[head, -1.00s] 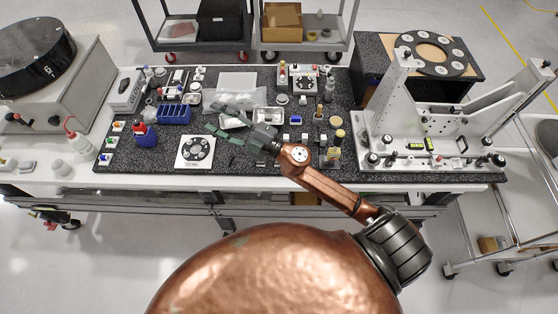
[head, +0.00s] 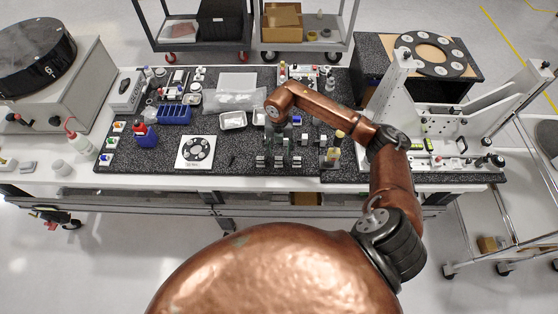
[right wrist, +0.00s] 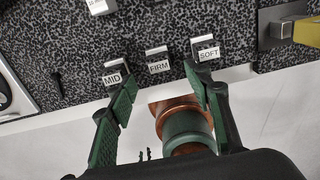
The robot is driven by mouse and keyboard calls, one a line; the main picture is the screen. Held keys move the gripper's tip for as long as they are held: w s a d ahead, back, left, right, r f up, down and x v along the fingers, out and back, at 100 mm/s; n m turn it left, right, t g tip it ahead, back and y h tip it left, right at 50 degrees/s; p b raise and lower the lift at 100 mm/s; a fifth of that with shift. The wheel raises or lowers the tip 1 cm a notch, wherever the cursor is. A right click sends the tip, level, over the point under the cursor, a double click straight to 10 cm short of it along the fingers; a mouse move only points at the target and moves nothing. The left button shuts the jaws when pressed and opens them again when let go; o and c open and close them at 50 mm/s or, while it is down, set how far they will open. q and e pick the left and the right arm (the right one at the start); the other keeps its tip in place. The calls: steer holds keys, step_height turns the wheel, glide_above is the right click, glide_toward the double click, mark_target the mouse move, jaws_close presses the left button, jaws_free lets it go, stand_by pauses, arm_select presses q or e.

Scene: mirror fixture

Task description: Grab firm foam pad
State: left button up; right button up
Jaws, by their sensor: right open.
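Three small dark blocks with white labels stand in a row near the bench's front edge in the right wrist view. The middle one, the firm foam pad (right wrist: 157,58), is labelled FIRM. The MID pad (right wrist: 115,73) is at its left and the SOFT pad (right wrist: 206,48) at its right. My right gripper (right wrist: 160,84) is open and empty, its green fingers apart, with the FIRM label showing in the gap between them. In the head view my right gripper (head: 279,148) points down over the small blocks, partly hidden by my arm. My left gripper is not in view.
A grey holder with a yellow part (right wrist: 284,32) is at the wrist view's upper right. In the head view a white dial plate (head: 184,162) lies left of my gripper, and a white metal fixture (head: 390,105) stands at the right. The speckled mat's front strip is mostly clear.

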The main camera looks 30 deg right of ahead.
mark_target(279, 158)
step_height(279, 158, down, 5)
steer(key=shift+a+f+p, duration=0.1)
steer(key=shift+p, duration=0.9)
steer(key=shift+f, duration=0.35)
steer(key=shift+c, duration=0.2)
steer(key=c, duration=1.2)
steer(key=shift+o, duration=0.2)
steer(key=shift+r, duration=0.1)
